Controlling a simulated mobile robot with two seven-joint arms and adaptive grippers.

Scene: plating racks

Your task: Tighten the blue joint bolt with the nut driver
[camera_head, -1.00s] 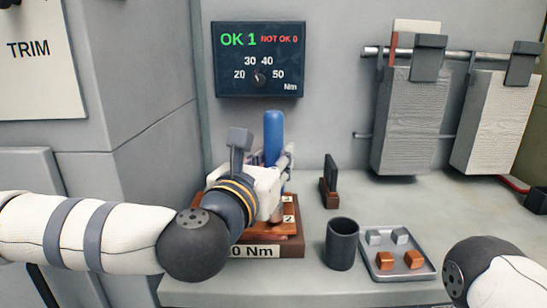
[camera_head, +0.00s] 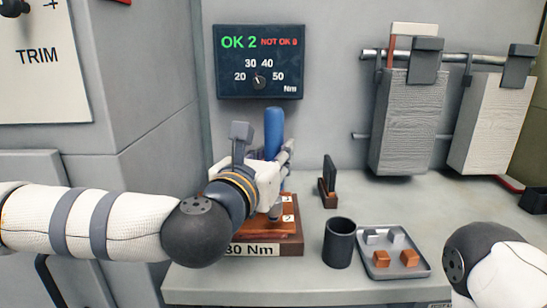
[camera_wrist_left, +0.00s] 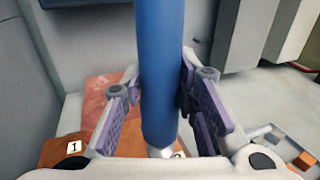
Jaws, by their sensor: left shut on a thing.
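The nut driver's blue handle (camera_head: 274,132) stands upright in the head view. My left gripper (camera_head: 274,165) is shut on it. In the left wrist view the blue handle (camera_wrist_left: 160,75) runs down between the purple-lined finger pads, with a short silver shaft (camera_wrist_left: 160,152) below. The driver is over the red-brown wooden block (camera_head: 285,239), which has a "30 Nm" label and small number tags. The blue joint bolt cannot be made out; the gripper and driver cover much of the block. My right gripper is out of view; only part of its arm shows at lower right.
A wall display (camera_head: 259,62) reads OK 2, NOT OK 0. Right of the block are a dark cup (camera_head: 339,243), a grey tray (camera_head: 378,270) with small grey and copper blocks, and a small dark stand (camera_head: 328,188). Grey-white panels (camera_head: 405,125) hang from a rail behind.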

